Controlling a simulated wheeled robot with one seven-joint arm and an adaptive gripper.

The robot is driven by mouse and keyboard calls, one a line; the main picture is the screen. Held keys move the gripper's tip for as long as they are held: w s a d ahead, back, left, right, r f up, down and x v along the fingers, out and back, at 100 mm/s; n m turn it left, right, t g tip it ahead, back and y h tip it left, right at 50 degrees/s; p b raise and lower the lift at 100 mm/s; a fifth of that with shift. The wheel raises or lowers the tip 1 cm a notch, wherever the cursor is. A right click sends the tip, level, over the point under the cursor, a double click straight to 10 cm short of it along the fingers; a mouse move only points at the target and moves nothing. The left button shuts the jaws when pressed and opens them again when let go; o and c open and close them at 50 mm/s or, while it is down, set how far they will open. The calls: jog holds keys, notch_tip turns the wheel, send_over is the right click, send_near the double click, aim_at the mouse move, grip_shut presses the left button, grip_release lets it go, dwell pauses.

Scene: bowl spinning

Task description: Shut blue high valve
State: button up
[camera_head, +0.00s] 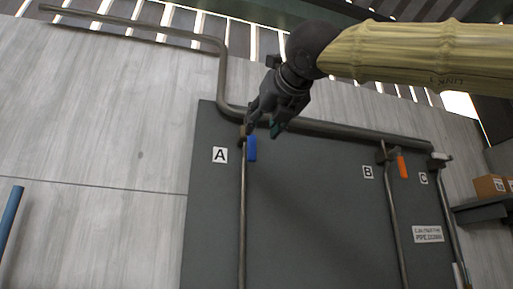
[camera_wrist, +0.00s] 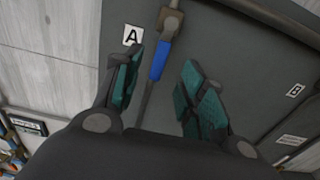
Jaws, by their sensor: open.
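The blue valve handle (camera_head: 252,148) hangs downward beside the vertical pipe next to label A in the head view. It also shows in the wrist view (camera_wrist: 159,60), pointing along the pipe below its brown valve body (camera_wrist: 171,20). My gripper (camera_head: 262,127) is open at the upper end of the handle in the head view. In the wrist view the green finger pads (camera_wrist: 163,88) are spread, with the handle and pipe showing in the gap between them, nearer the left finger. Contact cannot be told.
A grey panel (camera_head: 310,200) carries pipes and labels A (camera_head: 220,155), B (camera_head: 368,172) and C (camera_head: 423,178). An orange handle (camera_head: 402,166) is near B. A thick horizontal pipe (camera_head: 340,131) runs along the panel's top. A shelf with boxes (camera_head: 490,187) stands at right.

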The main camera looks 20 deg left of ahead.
aim_at(253, 141)
jog(key=p+x, duration=0.3)
jog(key=x, duration=0.7)
jog(key=shift+w+d+f+p, duration=0.1)
jog(key=shift+w+p, duration=0.2)
jog(key=shift+s, duration=0.1)
grip_shut()
